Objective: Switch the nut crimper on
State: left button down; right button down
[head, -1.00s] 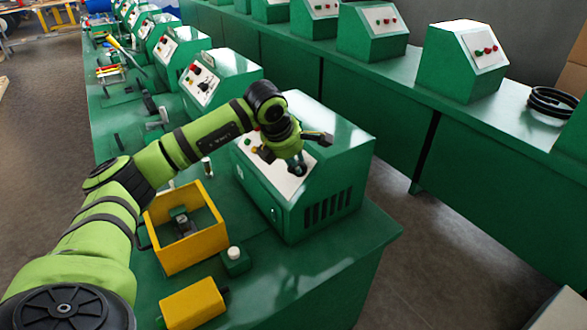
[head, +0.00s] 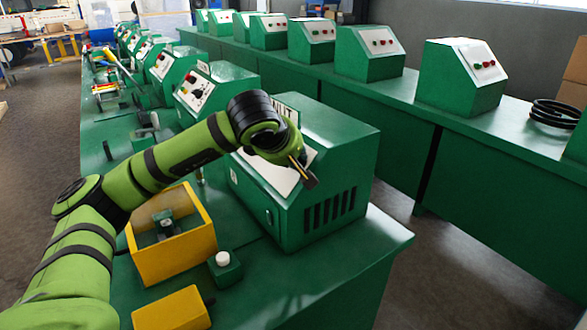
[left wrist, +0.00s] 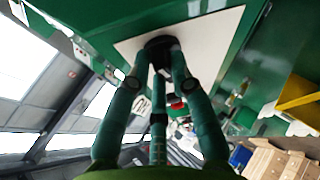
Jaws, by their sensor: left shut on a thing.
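The nut crimper (head: 335,140) is a green box with a sloped white panel and a "NUT" label, in the middle of the head view. My left wrist and arm cover most of its panel there. My left gripper (left wrist: 163,58) has its fingers closed together around a black knob (left wrist: 160,43) on the white panel (left wrist: 212,38) in the left wrist view. The knob is mostly hidden between the fingertips, so its setting cannot be read. A red part (left wrist: 176,103) shows between the fingers. My right gripper is in neither view.
A yellow open box (head: 175,262), a small green block with a white button (head: 224,268) and a yellow block (head: 172,312) are on the green bench before the crimper. Similar green machines (head: 205,92) stand farther along this bench and on the bench behind.

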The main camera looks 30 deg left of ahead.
pick_arm(q)
jog(key=shift+s+f+m+t+b, duration=0.15)
jog(key=shift+m+t+b, duration=0.35)
jog(key=shift+m+b, duration=0.85)
jog(key=c, duration=1.1)
grip_release()
jog(key=v, duration=1.2)
jog(key=shift+a, duration=0.1)
